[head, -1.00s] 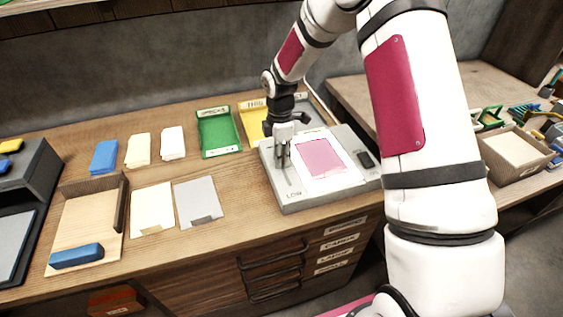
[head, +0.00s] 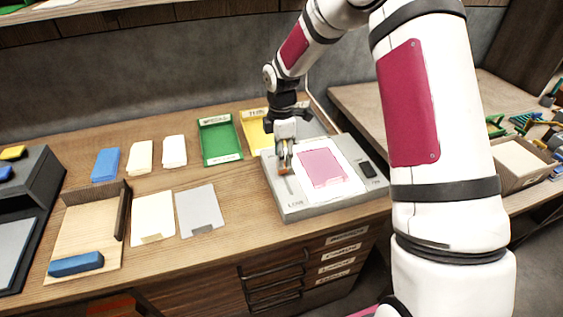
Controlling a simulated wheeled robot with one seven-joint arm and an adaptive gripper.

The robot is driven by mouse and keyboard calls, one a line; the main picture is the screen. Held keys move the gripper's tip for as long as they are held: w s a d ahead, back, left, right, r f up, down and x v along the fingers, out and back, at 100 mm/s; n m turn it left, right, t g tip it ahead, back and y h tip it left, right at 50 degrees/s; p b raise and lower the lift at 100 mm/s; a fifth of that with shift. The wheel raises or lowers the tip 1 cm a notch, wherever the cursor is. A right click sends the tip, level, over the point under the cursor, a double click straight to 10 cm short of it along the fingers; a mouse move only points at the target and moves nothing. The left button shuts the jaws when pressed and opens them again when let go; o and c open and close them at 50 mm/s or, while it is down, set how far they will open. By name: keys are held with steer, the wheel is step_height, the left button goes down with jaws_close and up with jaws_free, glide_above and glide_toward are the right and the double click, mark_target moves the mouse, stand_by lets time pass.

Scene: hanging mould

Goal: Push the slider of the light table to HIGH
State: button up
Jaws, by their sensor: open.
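The light table (head: 314,208) is a grey box on the workbench, with a pink sheet (head: 325,167) on its white lit panel. The slider's slot (head: 291,188) runs along the left of the panel, with the LOW label at its near end. The HIGH end is hidden behind my gripper. My gripper (head: 285,169) is open and points down over the slot, away from the LOW end. A small orange piece shows at the fingertips; it may be the slider's knob. I cannot tell whether the fingers touch it.
A black switch (head: 367,170) is on the table's right side. A green tray (head: 220,140) and a yellow tray (head: 256,132) stand behind it. White and grey cards (head: 200,211) lie to the left, beside a wooden tray (head: 82,232) with a blue block.

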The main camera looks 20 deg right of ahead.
step_height(320, 180, up, 8)
steer(key=shift+r, duration=0.15)
stand_by(0.5)
steer(key=s+r+m+t+h, duration=0.1)
steer(key=s+r+m+t, duration=0.1)
steer(key=s+r+m, duration=0.95)
steer(key=s+r+m+t, duration=0.1)
steer(key=s+r+m, duration=0.1)
steer(key=s, duration=0.8)
steer(key=s+r+m+t, duration=0.1)
steer(key=s+r+m, duration=0.2)
steer(key=s, duration=0.8)
steer(key=shift+s+m+t+y, duration=0.25)
steer(key=shift+m+t+y, duration=0.15)
steer(key=shift+m, duration=0.35)
